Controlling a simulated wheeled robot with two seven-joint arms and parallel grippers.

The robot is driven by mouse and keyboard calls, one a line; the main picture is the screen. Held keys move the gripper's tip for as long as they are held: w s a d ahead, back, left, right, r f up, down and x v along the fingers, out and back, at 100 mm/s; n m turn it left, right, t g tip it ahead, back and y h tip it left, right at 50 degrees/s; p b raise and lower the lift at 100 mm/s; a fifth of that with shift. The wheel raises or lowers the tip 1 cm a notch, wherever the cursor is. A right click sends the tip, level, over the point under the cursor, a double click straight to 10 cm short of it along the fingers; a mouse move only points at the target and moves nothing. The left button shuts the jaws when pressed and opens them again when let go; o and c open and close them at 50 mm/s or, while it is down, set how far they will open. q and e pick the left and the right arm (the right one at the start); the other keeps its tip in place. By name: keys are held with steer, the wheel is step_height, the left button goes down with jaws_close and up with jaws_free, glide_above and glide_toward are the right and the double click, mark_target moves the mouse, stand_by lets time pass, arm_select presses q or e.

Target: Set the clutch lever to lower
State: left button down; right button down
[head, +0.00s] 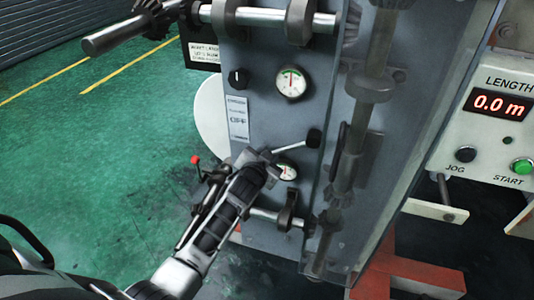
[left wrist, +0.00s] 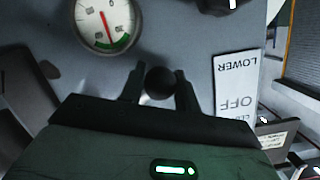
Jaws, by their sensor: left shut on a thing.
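The clutch lever shows in the head view as a pale rod (head: 292,145) running from a dark round end at the panel's right side down-left to my left gripper (head: 262,156). In the left wrist view, my left gripper (left wrist: 160,90) has its two fingers on either side of the lever's dark round knob (left wrist: 159,82), shut on it. A white label plate (head: 238,118) stands left of the lever. It also appears upside down in the left wrist view (left wrist: 236,85), with LOWER and OFF readable. My right gripper is not in view.
A small gauge (head: 286,171) is close beside my left gripper, and a larger gauge (head: 291,83) is above. A black knob (head: 238,78) sits up-left. A red-tipped lever (head: 195,159) is just left of my arm. Shafts (head: 352,140) stand at the right. Green floor lies left.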

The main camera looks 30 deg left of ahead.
arm_select(q)
steer(key=shift+d+f, duration=0.1)
steer(key=shift+f, duration=0.05)
steer(key=c, duration=1)
jaws_free()
steer(key=shift+c, duration=0.2)
steer(key=shift+s, duration=0.1)
steer(key=p+v, duration=0.2)
steer(key=v, duration=1.3)
steer(key=shift+s, duration=0.4)
steer(key=shift+d, duration=0.1)
steer(key=s+d+f+g+h, duration=0.2)
steer(key=s+d+h, duration=0.1)
steer(key=s+d, duration=0.3)
steer(key=s+d+f+n+g+h, duration=0.1)
steer(key=s+d+f+g+h, duration=0.1)
steer(key=s+d, duration=0.4)
steer(key=shift+s+f+h+p, duration=0.35)
steer(key=shift+s+f+h, duration=0.1)
steer(key=shift+s, duration=0.6)
